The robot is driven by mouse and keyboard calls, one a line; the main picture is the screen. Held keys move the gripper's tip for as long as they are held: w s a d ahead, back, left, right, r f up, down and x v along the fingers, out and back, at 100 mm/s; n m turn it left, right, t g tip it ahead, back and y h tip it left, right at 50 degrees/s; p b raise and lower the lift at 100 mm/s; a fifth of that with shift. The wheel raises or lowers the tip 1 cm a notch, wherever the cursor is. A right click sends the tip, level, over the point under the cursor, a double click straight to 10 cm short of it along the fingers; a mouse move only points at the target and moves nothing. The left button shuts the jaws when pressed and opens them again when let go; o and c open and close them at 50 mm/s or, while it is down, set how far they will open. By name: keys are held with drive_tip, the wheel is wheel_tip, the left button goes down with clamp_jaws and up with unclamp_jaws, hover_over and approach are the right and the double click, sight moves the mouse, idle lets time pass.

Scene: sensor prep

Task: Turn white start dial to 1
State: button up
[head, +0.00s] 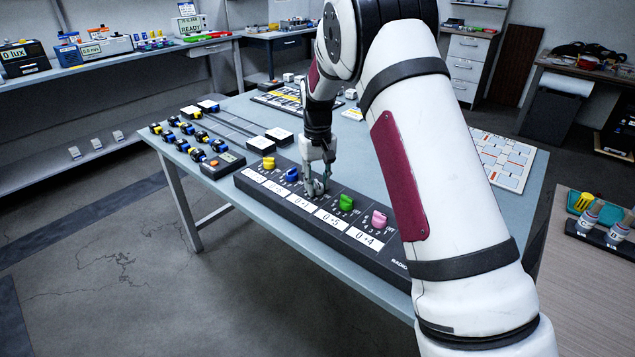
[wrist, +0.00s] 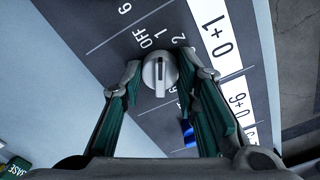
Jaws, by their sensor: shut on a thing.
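The white dial (wrist: 159,75) sits on the dark panel strip in the wrist view, between my two fingertips. A dark line on its face runs roughly upright in that view. OFF is printed at its upper left, with small numerals at its upper right; I cannot tell exactly which mark the line meets. A label reading 0→1 (wrist: 216,36) is beside it. My gripper (wrist: 158,78) is shut on the dial, with one finger on each side. In the head view my gripper (head: 316,187) is down at the panel and mostly hides the dial.
The dial panel (head: 372,258) also carries yellow (head: 268,163), blue (head: 291,175), green (head: 346,202) and pink (head: 379,219) dials. The blue and green ones are close on either side. Black clip-like parts (head: 185,128) and a small box (head: 222,165) are on the table at left.

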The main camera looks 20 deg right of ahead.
sight(317, 182)
drive_tip(key=shift+a, duration=0.1)
idle(0.3)
drive_tip(key=o, duration=1.2)
drive_tip(key=shift+c, duration=0.2)
drive_tip(key=shift+r, duration=0.1)
wheel_tip(317, 182, up, 12)
